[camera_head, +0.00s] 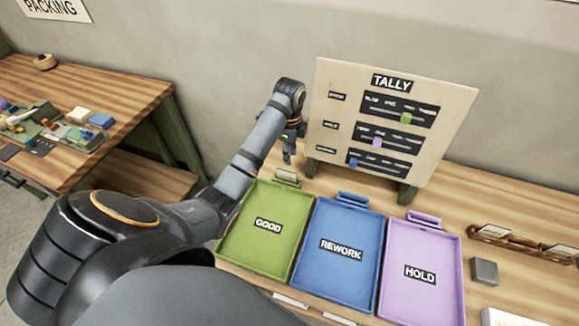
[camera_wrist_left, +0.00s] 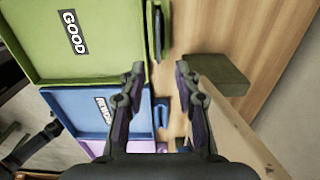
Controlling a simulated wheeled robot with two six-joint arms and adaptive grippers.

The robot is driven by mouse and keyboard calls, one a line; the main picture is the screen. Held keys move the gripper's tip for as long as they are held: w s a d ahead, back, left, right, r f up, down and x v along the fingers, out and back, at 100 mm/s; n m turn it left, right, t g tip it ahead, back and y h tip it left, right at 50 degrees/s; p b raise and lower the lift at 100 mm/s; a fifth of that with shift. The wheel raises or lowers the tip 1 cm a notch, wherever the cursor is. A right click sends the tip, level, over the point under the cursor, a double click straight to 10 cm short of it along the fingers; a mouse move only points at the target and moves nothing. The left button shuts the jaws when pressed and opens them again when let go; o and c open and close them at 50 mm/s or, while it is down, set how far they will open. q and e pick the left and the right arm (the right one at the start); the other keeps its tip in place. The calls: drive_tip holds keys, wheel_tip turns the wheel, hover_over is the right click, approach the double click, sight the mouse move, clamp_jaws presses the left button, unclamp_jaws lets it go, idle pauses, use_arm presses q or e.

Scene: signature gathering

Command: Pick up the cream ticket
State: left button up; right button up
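A small cream piece (camera_head: 287,174), which may be the cream ticket, stands at the back tab of the green GOOD tray (camera_head: 236,240). It is too small to identify surely. My left gripper (camera_head: 288,158) points down just behind and above that tab. In the left wrist view my left gripper (camera_wrist_left: 158,76) has its two fingers apart with nothing held between them. The GOOD tray's tab (camera_wrist_left: 155,32) shows there edge-on, just beyond the fingertips; no cream face is clear in that view.
The blue REWORK tray (camera_head: 338,248) and purple HOLD tray (camera_head: 421,275) stand right of the green one. The TALLY board (camera_head: 335,80) rises close behind. A grey block (camera_head: 484,271) and card holders (camera_head: 520,242) are at right. Another table (camera_head: 130,90) stands left.

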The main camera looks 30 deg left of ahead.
sight(287, 171)
use_arm(q)
drive_tip(key=f+b, duration=0.2)
drive_tip(key=f, duration=0.1)
drive_tip(key=shift+s+f+b, duration=0.1)
drive_tip(key=shift+s+b, duration=0.15)
drive_tip(key=shift+b, duration=0.15)
wheel_tip(287, 171, down, 3)
drive_tip(key=b, duration=0.2)
drive_tip(key=shift+w+a+b, duration=0.15)
drive_tip(key=shift+b, duration=0.25)
drive_tip(key=shift+a+f+b, duration=0.15)
drive_tip(key=shift+f+b, duration=0.45)
drive_tip(key=shift+f, duration=0.05)
wheel_tip(287, 171, down, 2)
drive_tip(key=shift+a+f+p, duration=0.15)
drive_tip(key=shift+p, duration=0.35)
drive_tip(key=shift+f, duration=0.25)
drive_tip(key=c, duration=0.5)
clamp_jaws()
use_arm(e)
wheel_tip(287, 171, down, 7)
drive_tip(key=s, duration=0.1)
drive_tip(key=shift+s+a+r, duration=0.15)
drive_tip(key=shift+r, duration=0.05)
